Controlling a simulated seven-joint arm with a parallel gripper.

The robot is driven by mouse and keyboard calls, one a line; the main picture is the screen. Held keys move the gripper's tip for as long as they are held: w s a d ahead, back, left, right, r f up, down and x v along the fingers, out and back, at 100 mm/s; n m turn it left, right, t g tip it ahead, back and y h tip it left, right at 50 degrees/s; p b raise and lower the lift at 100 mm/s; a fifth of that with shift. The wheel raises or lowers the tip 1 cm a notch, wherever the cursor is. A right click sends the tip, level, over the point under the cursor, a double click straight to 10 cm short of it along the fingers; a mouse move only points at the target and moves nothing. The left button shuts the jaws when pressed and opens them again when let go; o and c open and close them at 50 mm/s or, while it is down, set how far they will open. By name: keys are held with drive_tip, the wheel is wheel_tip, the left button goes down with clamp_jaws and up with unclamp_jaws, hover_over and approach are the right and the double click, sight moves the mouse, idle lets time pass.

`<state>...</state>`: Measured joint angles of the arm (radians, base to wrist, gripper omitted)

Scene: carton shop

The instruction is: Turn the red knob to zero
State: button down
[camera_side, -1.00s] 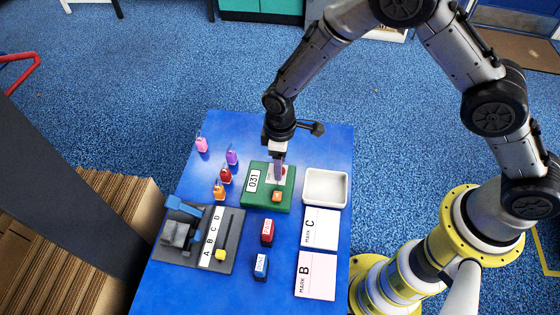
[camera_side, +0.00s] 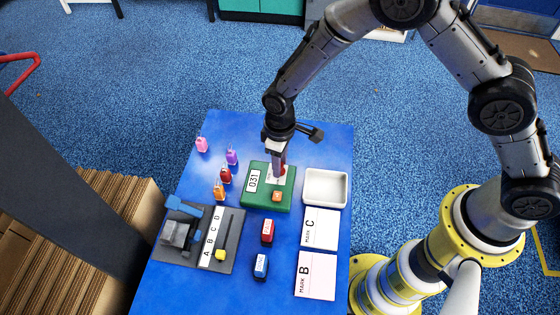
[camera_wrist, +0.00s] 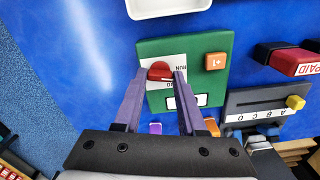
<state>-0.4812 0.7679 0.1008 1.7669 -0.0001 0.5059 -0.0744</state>
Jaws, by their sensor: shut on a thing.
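The red knob (camera_wrist: 160,70) stands on the green counter box (camera_wrist: 205,42) in the wrist view. My gripper (camera_wrist: 161,74) has its two purple-grey fingers on either side of the knob, shut on it. In the side view my gripper (camera_side: 279,172) comes down on the back right part of the green box (camera_side: 257,204), and a bit of red shows by the fingers. The counter window (camera_side: 253,181) on the box reads 031. An orange button (camera_side: 277,196) marked +1 sits at the front of the box.
A white tray (camera_side: 325,203) stands right of the box. Cards marked C (camera_side: 320,240) and B (camera_side: 316,287) lie in front of it. Red (camera_side: 267,240) and blue (camera_side: 261,266) stamps, a lettered slider unit (camera_side: 198,235) and several small coloured tags (camera_side: 225,175) stand nearby.

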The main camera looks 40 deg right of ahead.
drive_tip(key=m, duration=0.4)
drive_tip(key=shift+m, duration=0.3)
drive_tip(key=m, duration=0.4)
drive_tip(key=shift+m, duration=0.3)
drive_tip(key=shift+c, duration=2.4)
unclamp_jaws()
drive_tip(key=shift+r, duration=0.15)
wheel_tip(320, 180, up, 14)
drive_tip(key=shift+f, duration=0.2)
